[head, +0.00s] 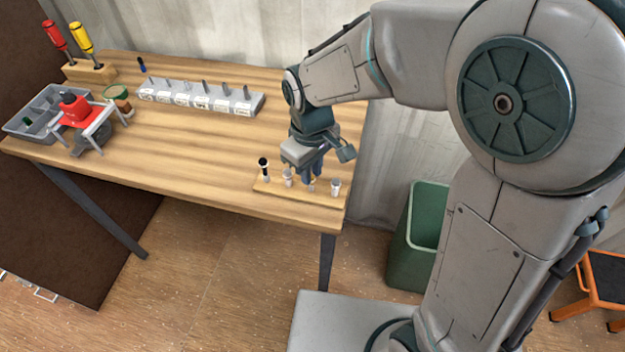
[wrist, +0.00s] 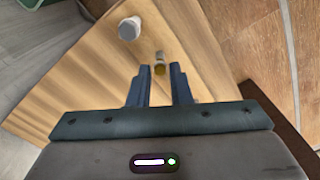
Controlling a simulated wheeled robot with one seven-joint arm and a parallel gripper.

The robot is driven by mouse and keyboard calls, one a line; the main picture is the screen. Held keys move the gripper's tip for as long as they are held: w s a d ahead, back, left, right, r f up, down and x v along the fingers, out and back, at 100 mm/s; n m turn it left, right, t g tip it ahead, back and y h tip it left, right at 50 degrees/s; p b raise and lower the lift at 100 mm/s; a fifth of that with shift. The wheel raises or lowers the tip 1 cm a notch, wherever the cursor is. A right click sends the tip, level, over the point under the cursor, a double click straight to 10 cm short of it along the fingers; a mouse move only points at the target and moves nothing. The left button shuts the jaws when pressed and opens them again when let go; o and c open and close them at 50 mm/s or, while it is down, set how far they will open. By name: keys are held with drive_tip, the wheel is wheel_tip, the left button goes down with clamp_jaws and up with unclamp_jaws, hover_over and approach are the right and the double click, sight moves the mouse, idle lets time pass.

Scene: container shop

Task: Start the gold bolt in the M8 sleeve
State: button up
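The gold bolt (wrist: 159,70) shows in the wrist view between my fingertips, with bare gaps on both sides. It appears to be at a small pale sleeve (wrist: 159,56); how far in it sits cannot be told. My gripper (head: 312,178) points down over the sleeve board (head: 275,188) at the table's front right; its two blue fingers also show in the wrist view (wrist: 160,80), apart and empty. A larger white sleeve (wrist: 130,29) stands beside it. In the head view my fingers partly hide the sleeve under them. No size marks are readable there.
On the board, a black-topped piece (head: 264,168) and pale sleeves stand left (head: 288,178) and right (head: 335,187) of my fingers. A labelled grey rack (head: 225,105) with several bolts, a red-topped device (head: 76,108) and a grey bin (head: 25,118) are farther back. The table's middle is clear.

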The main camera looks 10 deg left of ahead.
drive_tip(key=shift+o, duration=1.2)
wheel_tip(320, 180, up, 14)
drive_tip(key=s+d+f+m+t, duration=0.1)
drive_tip(key=s+d+f+m, duration=0.1)
drive_tip(key=d, duration=0.5)
drive_tip(key=s+d+f+m+t, duration=0.1)
drive_tip(key=s+d+f+m, duration=0.1)
drive_tip(key=d+m, duration=0.3)
drive_tip(key=s+d+f+m+t, duration=0.1)
drive_tip(key=s+d+m, duration=0.3)
drive_tip(key=d, duration=0.7)
drive_tip(key=shift+f, duration=0.45)
drive_tip(key=shift+a, duration=0.1)
drive_tip(key=shift+c, duration=0.5)
